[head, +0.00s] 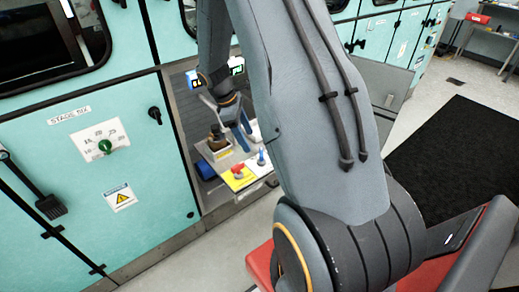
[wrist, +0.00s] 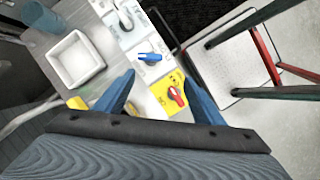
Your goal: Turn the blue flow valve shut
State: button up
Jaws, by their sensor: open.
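The blue flow valve (wrist: 149,57) is a small blue handle on a white labelled plate in the wrist view. I cannot tell the gap between the fingers and the valve.
A red valve (wrist: 176,95) on a yellow plate sits beside the blue one, close to the right finger. A square white dish (wrist: 75,60) and a blue cup (wrist: 38,15) stand left. A red-legged frame (wrist: 268,50) stands right.

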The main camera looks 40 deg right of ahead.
aim_at(261, 152)
jog(key=shift+n, duration=0.5)
jog(key=shift+s+d+f+p, duration=0.1)
jog(key=shift+d+f+p, duration=0.25)
jog(key=shift+d+f, duration=0.85)
jog(key=shift+s+d+f+p, duration=0.15)
jog(key=shift+d+f+p, duration=0.35)
jog(key=shift+f, duration=1.3)
jog(key=shift+s+d+f+p, duration=0.1)
jog(key=shift+d+f+p, duration=0.15)
jog(key=shift+d+f, duration=0.95)
jog(key=shift+a+f, duration=0.3)
jog(key=c, duration=1)
jog(key=shift+c, duration=0.2)
